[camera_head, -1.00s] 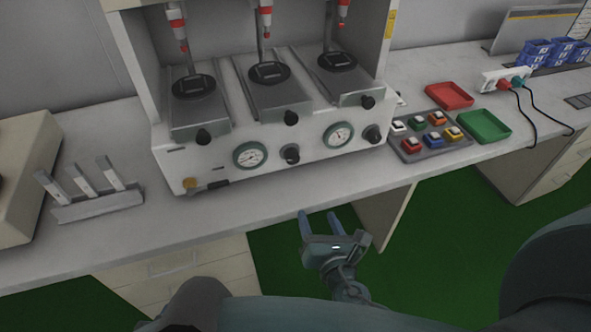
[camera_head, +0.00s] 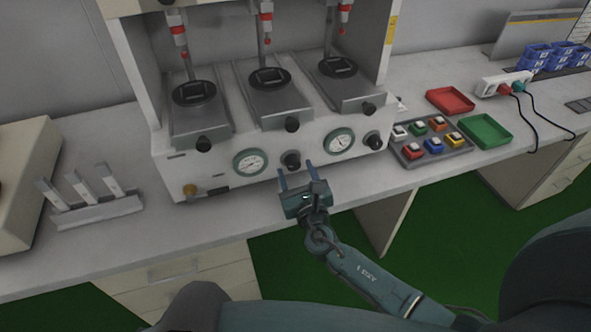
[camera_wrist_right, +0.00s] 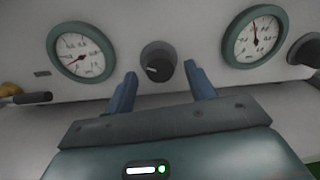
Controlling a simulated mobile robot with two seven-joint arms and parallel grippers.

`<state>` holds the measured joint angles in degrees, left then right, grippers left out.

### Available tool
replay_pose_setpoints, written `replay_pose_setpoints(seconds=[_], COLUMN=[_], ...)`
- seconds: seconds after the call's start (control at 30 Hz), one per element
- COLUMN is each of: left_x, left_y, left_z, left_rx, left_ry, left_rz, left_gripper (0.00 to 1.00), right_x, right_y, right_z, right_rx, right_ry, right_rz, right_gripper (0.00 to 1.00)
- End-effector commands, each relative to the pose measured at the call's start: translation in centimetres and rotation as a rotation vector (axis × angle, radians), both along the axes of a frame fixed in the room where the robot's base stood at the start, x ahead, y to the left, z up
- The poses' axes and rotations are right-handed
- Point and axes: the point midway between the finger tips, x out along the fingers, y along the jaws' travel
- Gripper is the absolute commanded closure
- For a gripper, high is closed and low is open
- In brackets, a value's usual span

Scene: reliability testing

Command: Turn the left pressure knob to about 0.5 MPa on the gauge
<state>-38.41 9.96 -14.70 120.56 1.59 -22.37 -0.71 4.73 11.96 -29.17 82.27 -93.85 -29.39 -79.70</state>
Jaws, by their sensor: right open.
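The left pressure knob (camera_head: 291,160) is a dark round knob on the white machine's front panel, just right of the left gauge (camera_head: 251,162). My right gripper (camera_head: 296,172) is open and empty, with its blue fingers pointing at this knob from the front. In the right wrist view the knob (camera_wrist_right: 158,62) shows between and just beyond the fingertips (camera_wrist_right: 160,75), with no visible contact. There the left gauge (camera_wrist_right: 80,52) has its red needle pointing to the lower left; its figures are too blurred to read surely. My left gripper is not in view.
A right gauge (camera_head: 340,142) and right knob (camera_head: 374,140) sit beside the left knob. Black knobs (camera_head: 292,124) project above. A yellowish fitting (camera_head: 190,190) is at the panel's lower left. A button box (camera_head: 432,147) stands to the right. The bench front strip (camera_head: 235,205) is clear.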

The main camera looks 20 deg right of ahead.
Motion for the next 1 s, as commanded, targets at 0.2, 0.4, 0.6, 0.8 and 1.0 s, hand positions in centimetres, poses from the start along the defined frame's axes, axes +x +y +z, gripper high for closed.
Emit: replay_pose_setpoints(seconds=[0.2,0.4,0.6,0.8,1.0], left_x=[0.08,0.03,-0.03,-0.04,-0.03], left_y=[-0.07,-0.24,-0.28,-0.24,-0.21], left_z=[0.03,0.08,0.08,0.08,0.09], left_rx=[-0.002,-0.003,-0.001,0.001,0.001], left_ry=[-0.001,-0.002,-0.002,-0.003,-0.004], left_rz=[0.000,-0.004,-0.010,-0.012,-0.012], left_gripper=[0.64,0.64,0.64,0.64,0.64], right_x=[1.07,1.07,1.05,1.04,1.04], right_y=[0.01,0.00,0.00,0.00,-0.01], right_z=[0.00,0.00,0.00,-0.01,-0.01], right_rx=[0.002,0.002,0.002,0.002,0.001], right_ry=[0.000,0.001,0.001,0.001,0.001], right_rz=[0.000,0.001,0.001,0.001,0.000], right_gripper=[0.45,0.45,0.60,0.76,0.90])
